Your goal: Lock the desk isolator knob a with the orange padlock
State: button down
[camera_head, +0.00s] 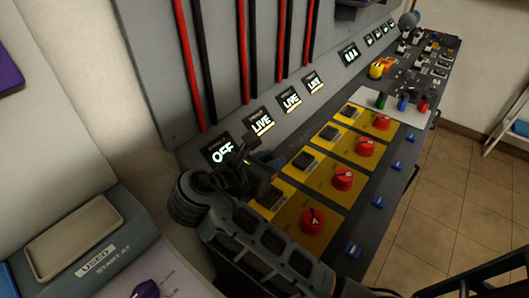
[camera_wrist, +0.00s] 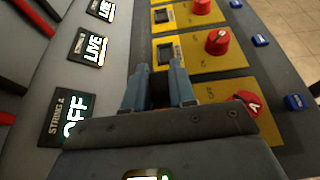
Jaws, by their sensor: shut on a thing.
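Knob A (camera_head: 312,220) is the nearest red knob on the yellow plates of the desk. It also shows at the right in the wrist view (camera_wrist: 248,104), marked A. Its String A display (camera_head: 221,151) reads OFF. My gripper (camera_head: 258,168) is over the desk's left side, left of knob A and apart from it. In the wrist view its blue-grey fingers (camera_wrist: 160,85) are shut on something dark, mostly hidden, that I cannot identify. An orange object (camera_head: 389,65), perhaps the orange padlock, lies far along the desk next to a yellow one (camera_head: 376,70).
Several more red knobs (camera_head: 343,178) run away along the desk, with LIVE displays (camera_head: 262,122) behind. Blue tags (camera_head: 377,202) line the right edge. A light plate (camera_head: 395,107) holds green, blue and red pieces. A tray marked USED (camera_head: 75,222) stands at lower left.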

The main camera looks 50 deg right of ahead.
jog(key=shift+f+b, duration=3)
jog(key=shift+b, duration=0.85)
jog(key=shift+r+p, duration=0.1)
jog(key=shift+p, duration=1.7)
jog(key=shift+f, duration=0.7)
jog(key=c, duration=1.2)
grip_release()
jog(key=shift+r, duration=0.15)
